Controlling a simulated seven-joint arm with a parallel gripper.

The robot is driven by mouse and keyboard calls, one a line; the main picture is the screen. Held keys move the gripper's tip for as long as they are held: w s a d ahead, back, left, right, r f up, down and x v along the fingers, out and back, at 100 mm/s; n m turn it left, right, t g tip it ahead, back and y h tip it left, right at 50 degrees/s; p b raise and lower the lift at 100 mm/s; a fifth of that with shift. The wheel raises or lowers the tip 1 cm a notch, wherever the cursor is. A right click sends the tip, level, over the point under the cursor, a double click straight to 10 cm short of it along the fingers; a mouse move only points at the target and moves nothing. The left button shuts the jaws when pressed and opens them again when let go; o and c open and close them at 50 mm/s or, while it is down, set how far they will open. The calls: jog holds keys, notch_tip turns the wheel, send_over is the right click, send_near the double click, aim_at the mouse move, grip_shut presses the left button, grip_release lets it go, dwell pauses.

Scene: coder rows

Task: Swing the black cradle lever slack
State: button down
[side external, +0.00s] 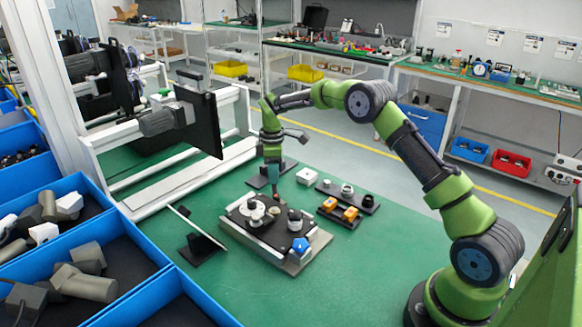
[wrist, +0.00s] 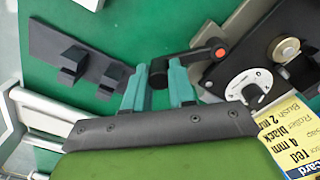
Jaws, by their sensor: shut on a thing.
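The black cradle lever (wrist: 190,62) lies between my gripper's teal fingers (wrist: 160,85) in the wrist view, and has a red-orange cap at its pivot end. My gripper is shut on its free end. In the side view my gripper (side external: 277,187) points down at the far edge of the dark cradle plate (side external: 262,236); the lever is too small to make out there. The wrist view also shows a white round disc (wrist: 248,88) and a brass-coloured knob (wrist: 286,50) on the cradle beside the lever.
A tilted card (side external: 203,230) stands left of the cradle; its printed face (wrist: 290,130) shows close by. A black bracket plate (wrist: 60,52) lies behind my gripper. Green table is clear at front right.

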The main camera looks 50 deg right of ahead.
jog(key=shift+w+a+r+n, duration=0.1)
jog(key=shift+w+a+n, duration=0.1)
jog(key=shift+n, duration=0.1)
jog(key=c, duration=0.9)
grip_release()
jog(key=shift+c, duration=0.2)
notch_tip(320, 180, up, 17)
jog(key=shift+s, duration=0.1)
jog(key=s+a+r+m+t, duration=0.1)
jog(key=s+a+m, duration=0.3)
jog(key=s, duration=0.6)
jog(key=s+a+r+m+t+y, duration=0.1)
jog(key=s+a+m+t, duration=0.2)
jog(key=s, duration=0.8)
jog(key=s+a+m+t+y, duration=0.1)
jog(key=s+a+m+t, duration=0.2)
jog(key=s+a+m, duration=0.3)
jog(key=s+a, duration=0.1)
jog(key=s, duration=0.4)
jog(key=shift+r, duration=0.4)
